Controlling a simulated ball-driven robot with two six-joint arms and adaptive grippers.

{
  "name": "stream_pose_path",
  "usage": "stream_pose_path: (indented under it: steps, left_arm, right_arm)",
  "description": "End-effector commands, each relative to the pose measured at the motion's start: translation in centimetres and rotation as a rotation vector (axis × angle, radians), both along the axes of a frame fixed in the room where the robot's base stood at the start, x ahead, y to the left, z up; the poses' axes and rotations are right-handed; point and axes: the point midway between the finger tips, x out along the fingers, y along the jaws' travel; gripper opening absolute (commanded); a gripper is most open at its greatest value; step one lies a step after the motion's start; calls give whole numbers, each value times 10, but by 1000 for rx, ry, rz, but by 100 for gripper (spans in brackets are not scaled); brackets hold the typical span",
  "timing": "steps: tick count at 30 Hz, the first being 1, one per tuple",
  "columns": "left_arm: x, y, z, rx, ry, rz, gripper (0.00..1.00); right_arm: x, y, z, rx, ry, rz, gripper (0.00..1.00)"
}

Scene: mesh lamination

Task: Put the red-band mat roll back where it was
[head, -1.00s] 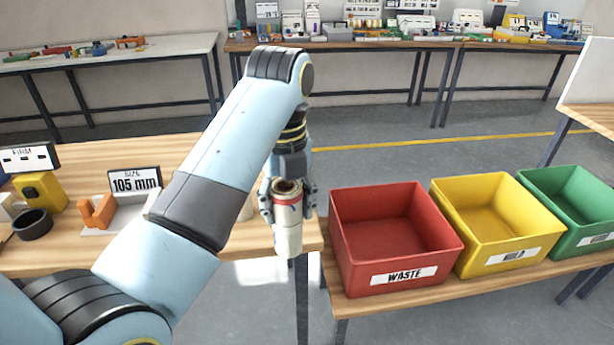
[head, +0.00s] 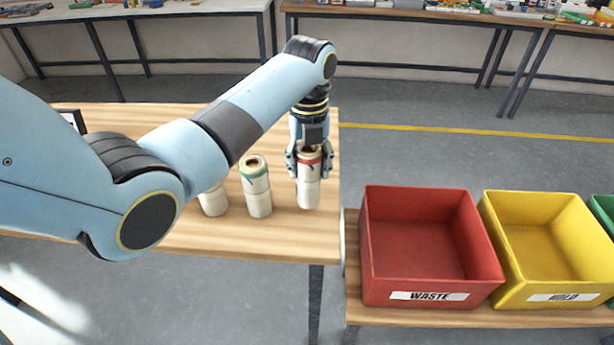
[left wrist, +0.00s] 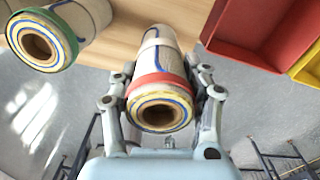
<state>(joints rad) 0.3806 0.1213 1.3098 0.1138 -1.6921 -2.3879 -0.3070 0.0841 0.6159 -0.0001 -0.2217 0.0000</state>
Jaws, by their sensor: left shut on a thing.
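The red-band mat roll (head: 309,192) is a cream cylinder with a red band near its top, upright over the right end of the wooden table (head: 280,238). My left gripper (head: 309,168) is shut around its upper part from above. I cannot tell whether its base touches the table. In the left wrist view the red-band mat roll (left wrist: 157,60) sits between the fingers, its hollow end facing the camera. A green-band mat roll (head: 257,187) stands to its left, apart from it, and shows at the upper left of the wrist view (left wrist: 70,28). My right gripper is out of view.
Another pale roll (head: 213,202) stands left of the green-band one, its top hidden by my arm. A red WASTE bin (head: 430,275) and a yellow bin (head: 560,275) stand right of the table, past a gap. Bare table lies in front of the rolls.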

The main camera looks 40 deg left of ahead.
Motion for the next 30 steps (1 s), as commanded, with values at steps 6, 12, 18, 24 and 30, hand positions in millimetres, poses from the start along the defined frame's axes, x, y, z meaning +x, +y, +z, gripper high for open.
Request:
stream_pose_path:
  steps: [6,12,18,24,30]
  left_arm:
    - [2,7,-17,-1,2,1,8]
    - [2,7,-43,-1,1,1,8]
    - [2,7,-45,1,-2,0,8]
    - [2,7,-47,0,-1,0,50]
    - [2,7,-47,0,-1,0,69]
  right_arm:
    - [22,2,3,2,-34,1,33]
    - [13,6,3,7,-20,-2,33]
    - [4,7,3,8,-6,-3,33]
    - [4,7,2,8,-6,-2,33]
    - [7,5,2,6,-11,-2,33]
